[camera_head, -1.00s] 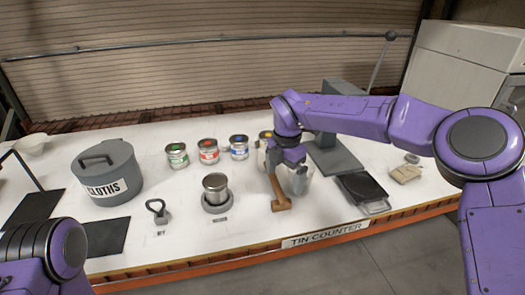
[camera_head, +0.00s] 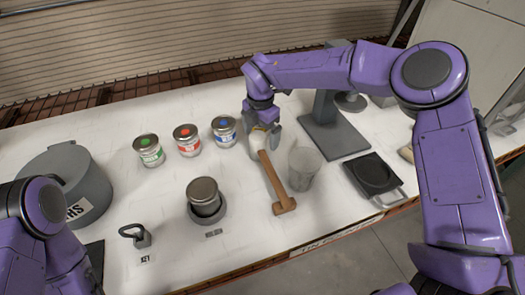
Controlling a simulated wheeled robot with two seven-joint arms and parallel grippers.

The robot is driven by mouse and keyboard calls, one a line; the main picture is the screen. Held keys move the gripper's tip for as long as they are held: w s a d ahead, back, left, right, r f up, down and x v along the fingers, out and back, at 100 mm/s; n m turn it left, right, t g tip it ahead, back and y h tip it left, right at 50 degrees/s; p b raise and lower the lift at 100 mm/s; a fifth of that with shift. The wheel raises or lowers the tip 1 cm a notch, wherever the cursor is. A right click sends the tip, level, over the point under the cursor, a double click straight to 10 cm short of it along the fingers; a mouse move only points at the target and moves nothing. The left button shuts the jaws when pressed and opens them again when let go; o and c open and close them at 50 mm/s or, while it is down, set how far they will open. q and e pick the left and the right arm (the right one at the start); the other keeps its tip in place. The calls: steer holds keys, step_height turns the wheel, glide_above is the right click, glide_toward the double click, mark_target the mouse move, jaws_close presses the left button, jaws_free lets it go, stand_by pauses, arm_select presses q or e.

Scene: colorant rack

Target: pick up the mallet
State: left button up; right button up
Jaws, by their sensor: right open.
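The wooden mallet (camera_head: 275,185) lies on the white counter near its front edge. Its head (camera_head: 285,207) points toward me and its handle runs back and to the left. My right gripper (camera_head: 262,130) is open, pointing down at the far end of the handle. I cannot tell whether its fingers touch the handle. A pale object between or behind the fingers is mostly hidden. My left arm shows at the lower left, but its gripper is out of view.
A clear cup (camera_head: 303,168) stands close to the right of the mallet. A metal tin (camera_head: 204,192) sits in a grey holder to its left. Green (camera_head: 149,150), red (camera_head: 187,140) and blue (camera_head: 224,131) labelled tins stand behind. A black plate (camera_head: 372,176) lies to the right.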

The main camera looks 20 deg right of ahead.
mark_target(261, 146)
step_height(261, 146, down, 5)
steer(key=p, duration=0.3)
steer(key=shift+f, duration=0.4)
steer(key=shift+s, duration=0.1)
steer(key=shift+c, duration=0.3)
steer(key=c, duration=1.3)
steer(key=shift+c, duration=0.3)
steer(key=shift+r, duration=0.1)
